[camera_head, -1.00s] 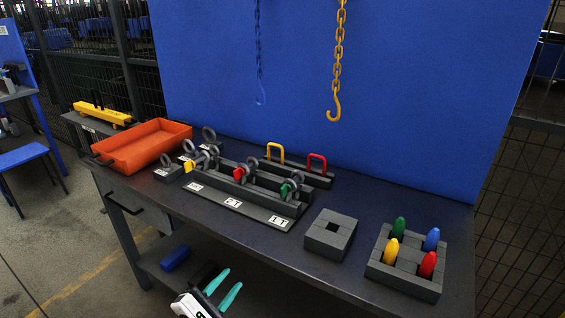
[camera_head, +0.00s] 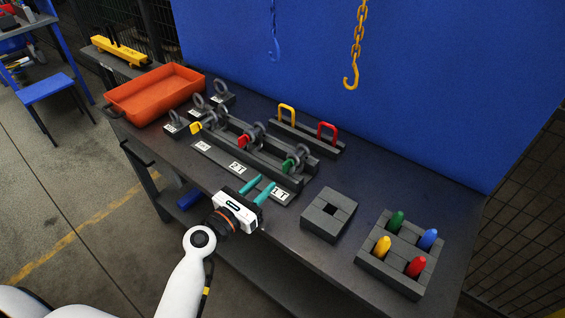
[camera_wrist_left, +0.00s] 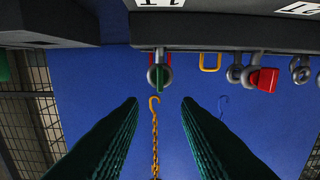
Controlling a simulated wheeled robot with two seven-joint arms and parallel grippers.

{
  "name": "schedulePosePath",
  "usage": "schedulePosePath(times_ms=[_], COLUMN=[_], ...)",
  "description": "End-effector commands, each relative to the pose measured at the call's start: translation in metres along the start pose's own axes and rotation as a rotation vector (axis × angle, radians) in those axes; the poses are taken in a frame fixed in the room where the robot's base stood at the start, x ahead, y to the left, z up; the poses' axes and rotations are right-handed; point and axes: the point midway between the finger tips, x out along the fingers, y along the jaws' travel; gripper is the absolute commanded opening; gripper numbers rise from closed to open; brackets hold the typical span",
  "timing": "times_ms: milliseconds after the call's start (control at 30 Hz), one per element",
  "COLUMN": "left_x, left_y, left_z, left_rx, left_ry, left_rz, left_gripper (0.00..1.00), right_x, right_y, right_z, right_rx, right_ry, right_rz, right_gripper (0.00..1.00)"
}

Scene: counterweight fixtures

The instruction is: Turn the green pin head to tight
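The green pin head (camera_head: 289,165) is on the shackle at the right end of the dark fixture (camera_head: 232,160), behind the label "1 T" (camera_head: 281,194). It also shows in the left wrist view (camera_wrist_left: 161,78), edge-on in front of its grey shackle, top centre. My left gripper (camera_head: 266,184) is open and empty, with teal fingers pointing toward the fixture. It is in front of the green pin head and apart from it. In the left wrist view the green pin head lies between the lines of the two fingers, beyond their tips. My right gripper is not in view.
The red pin head (camera_head: 243,140) and yellow pin head (camera_head: 196,127) are farther left on the fixture. A square grey block (camera_head: 328,214) and a holder (camera_head: 373,264) with coloured pegs stand right. An orange tray (camera_head: 112,104) is at left. A yellow chain hook (camera_head: 351,80) hangs behind.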

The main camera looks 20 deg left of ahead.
Motion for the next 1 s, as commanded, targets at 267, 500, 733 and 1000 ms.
schedulePosePath(times_ms=[267, 500, 733, 1000], left_x=[0.056, 0.078, 0.081, 0.080], left_y=[0.000, 0.000, 0.000, 0.000], left_z=[-0.002, -0.001, 0.000, 0.000], left_rx=[0.001, 0.002, 0.003, 0.003], left_ry=[0.002, 0.000, 0.000, 0.000], left_rz=[0.001, -0.001, 0.000, 0.000], left_gripper=[0.30, 0.30, 0.30, 0.01], right_x=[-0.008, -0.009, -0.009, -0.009], right_y=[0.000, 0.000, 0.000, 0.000], right_z=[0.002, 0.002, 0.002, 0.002], right_rx=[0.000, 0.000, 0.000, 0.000], right_ry=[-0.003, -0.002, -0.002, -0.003], right_rz=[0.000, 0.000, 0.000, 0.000], right_gripper=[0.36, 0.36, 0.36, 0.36])
